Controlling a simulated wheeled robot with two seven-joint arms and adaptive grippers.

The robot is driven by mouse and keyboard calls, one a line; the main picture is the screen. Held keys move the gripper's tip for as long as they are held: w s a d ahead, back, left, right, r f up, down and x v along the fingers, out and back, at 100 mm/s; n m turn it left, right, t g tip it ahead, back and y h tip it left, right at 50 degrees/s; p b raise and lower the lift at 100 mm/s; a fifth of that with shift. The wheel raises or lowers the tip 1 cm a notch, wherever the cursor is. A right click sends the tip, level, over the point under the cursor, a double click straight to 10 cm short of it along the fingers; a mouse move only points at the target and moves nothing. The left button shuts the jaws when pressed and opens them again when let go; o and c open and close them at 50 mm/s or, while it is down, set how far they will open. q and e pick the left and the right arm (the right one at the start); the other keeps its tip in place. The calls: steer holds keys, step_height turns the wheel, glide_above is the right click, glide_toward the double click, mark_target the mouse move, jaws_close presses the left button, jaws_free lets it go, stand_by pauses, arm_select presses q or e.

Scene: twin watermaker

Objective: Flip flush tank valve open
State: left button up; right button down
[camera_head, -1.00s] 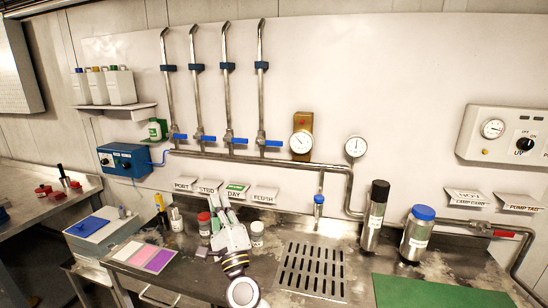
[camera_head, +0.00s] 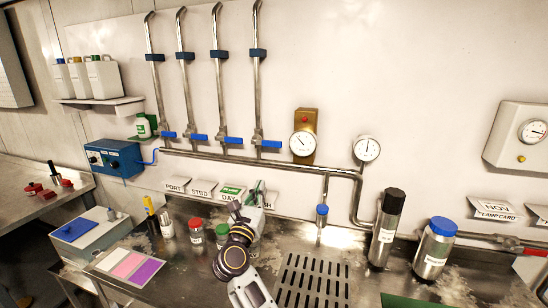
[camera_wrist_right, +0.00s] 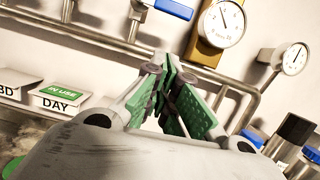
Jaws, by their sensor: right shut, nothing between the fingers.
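Several blue-handled valves sit in a row on the wall pipes. The rightmost, above the FLUSH card, is the flush valve (camera_head: 268,144), its blue handle sticking out sideways to the right. A blue handle beside a pipe, likely the same one, is cut off at the top of the right wrist view (camera_wrist_right: 174,8). My right gripper (camera_head: 257,190) is below the flush valve and apart from it, in front of the card row. Its green-padded fingers (camera_wrist_right: 176,88) are shut with nothing between them. The FLUSH card (camera_head: 268,204) is mostly hidden behind the gripper. My left gripper is not in view.
A horizontal pipe (camera_head: 230,159) runs below the valves. A gold-backed gauge (camera_head: 303,143) and a white gauge (camera_head: 367,149) are to the right. A DAY card (camera_wrist_right: 60,98) with a green tag is left of the fingers. Bottles (camera_head: 196,230) stand on the bench.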

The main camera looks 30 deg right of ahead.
mark_target(266, 143)
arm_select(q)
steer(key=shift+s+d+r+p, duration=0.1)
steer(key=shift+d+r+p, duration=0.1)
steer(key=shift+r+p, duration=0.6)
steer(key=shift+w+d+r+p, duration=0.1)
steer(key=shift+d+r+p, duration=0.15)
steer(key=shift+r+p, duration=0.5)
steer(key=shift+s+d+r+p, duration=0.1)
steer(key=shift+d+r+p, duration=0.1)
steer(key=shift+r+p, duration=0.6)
arm_select(e)
steer(key=w+d+r, duration=0.6)
steer(key=d, duration=0.2)
steer(key=shift+w+m+g, duration=0.35)
steer(key=shift+m+g, duration=0.05)
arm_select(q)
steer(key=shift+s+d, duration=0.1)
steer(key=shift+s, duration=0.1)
arm_select(e)
steer(key=shift+w+r, duration=0.1)
steer(key=shift+w, duration=0.05)
